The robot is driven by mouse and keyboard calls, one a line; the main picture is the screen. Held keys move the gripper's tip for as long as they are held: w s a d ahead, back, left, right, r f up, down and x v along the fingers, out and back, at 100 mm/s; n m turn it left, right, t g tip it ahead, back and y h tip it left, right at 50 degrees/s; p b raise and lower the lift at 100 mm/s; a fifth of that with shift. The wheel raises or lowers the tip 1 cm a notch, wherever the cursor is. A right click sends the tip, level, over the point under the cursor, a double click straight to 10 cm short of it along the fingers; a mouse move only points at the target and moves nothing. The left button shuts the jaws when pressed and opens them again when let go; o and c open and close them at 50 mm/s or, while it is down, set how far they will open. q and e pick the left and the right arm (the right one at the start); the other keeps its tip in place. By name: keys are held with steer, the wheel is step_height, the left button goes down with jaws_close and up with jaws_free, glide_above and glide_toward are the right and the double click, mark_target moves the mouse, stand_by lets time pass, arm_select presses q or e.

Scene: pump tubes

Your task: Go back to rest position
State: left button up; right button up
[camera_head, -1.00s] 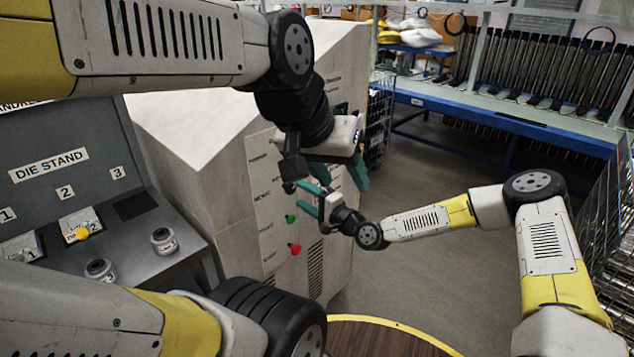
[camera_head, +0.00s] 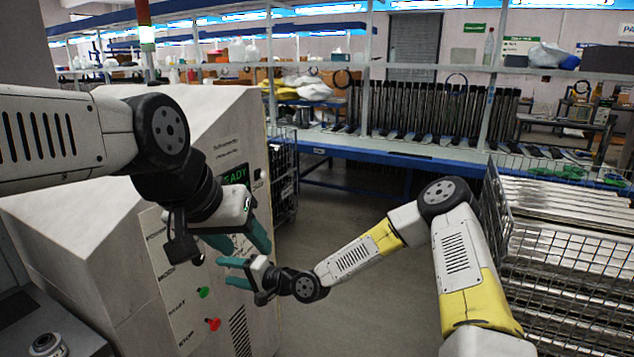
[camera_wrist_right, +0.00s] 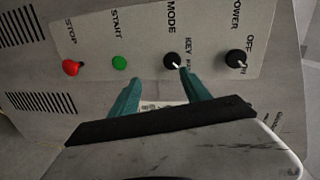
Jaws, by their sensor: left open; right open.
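In the right wrist view, my right gripper's fingertips (camera_wrist_right: 161,78) are apart and empty, in front of the panel near the mode knob (camera_wrist_right: 172,60). Whether they touch it I cannot tell.
The panel has a green start button (camera_head: 203,292), a red stop button (camera_head: 213,324) and a power knob (camera_wrist_right: 236,58). A wire basket of metal parts (camera_head: 560,245) stands right of my right arm. A blue workbench (camera_head: 385,155) is behind. Grey floor (camera_head: 350,235) between is clear.

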steer(key=w+d+r+n+h, duration=0.1)
steer(key=d+r+n+h, duration=0.3)
steer(key=d, duration=0.7)
steer(key=d+r+n+h, duration=0.1)
steer(key=d+r+h, duration=0.3)
steer(key=d, duration=0.6)
steer(key=s+d+r+h, duration=0.55)
steer(key=d+r, duration=0.35)
steer(key=d, duration=0.3)
steer(key=s+d+r+m, duration=0.1)
steer(key=s+d+r, duration=0.3)
steer(key=s, duration=0.5)
steer(key=s+d+r+m, duration=0.1)
steer(key=s+d+r, duration=0.3)
steer(key=s, duration=0.5)
steer(key=shift+s+r+t, duration=0.2)
steer(key=shift+r+t, duration=0.1)
